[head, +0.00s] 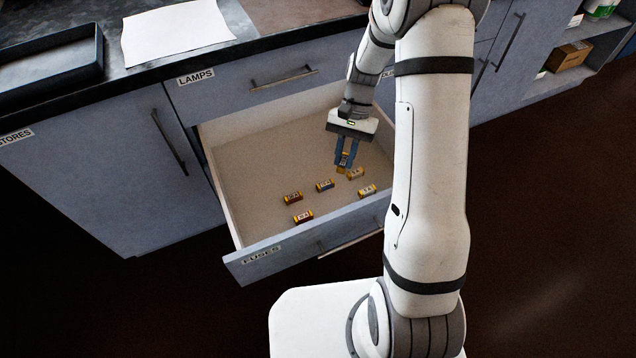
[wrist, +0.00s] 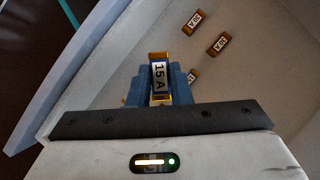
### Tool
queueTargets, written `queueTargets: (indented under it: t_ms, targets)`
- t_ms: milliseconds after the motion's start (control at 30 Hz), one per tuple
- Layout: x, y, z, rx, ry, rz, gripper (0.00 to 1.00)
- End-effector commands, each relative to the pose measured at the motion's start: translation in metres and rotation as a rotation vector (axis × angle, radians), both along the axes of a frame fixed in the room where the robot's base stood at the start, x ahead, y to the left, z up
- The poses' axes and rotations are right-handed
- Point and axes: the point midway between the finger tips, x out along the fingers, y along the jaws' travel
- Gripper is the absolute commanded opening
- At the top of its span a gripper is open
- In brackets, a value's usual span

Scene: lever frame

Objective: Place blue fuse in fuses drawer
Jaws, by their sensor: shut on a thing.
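My gripper (head: 344,165) is inside the open fuses drawer (head: 262,247), low over its floor. Its blue fingers are shut on a fuse with gold ends and a white 15 A label (wrist: 159,78). The fingers hide most of its sides, so its body colour is hard to tell apart from them. In the head view the held fuse (head: 343,169) shows only as a small gold and blue patch; I cannot tell whether it touches the floor. A blue-sided fuse (head: 325,185) lies on the drawer floor to the left of my gripper.
Two red-brown fuses (head: 293,198) (head: 303,216) and two yellow fuses (head: 355,174) (head: 367,191) also lie in the drawer. The drawer's left and back floor is clear. Above it are the closed lamps drawer (head: 230,85) and a worktop with white paper (head: 175,32) and a dark tray (head: 50,65).

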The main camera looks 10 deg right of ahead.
Motion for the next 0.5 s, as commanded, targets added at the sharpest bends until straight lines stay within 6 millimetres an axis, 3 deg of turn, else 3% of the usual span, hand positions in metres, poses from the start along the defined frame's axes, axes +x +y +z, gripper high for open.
queueTargets:
  t_ms: [33,100,300,500]
  targets:
    - [-0.004,-0.001,-0.020,0.001,-0.004,-0.083,0.00]
    - [-0.009,0.001,-0.027,0.001,-0.005,-0.205,0.00]
    - [-0.020,0.007,-0.044,0.001,-0.005,-0.520,0.00]
    - [-0.026,0.011,-0.050,-0.001,-0.004,-0.717,0.00]
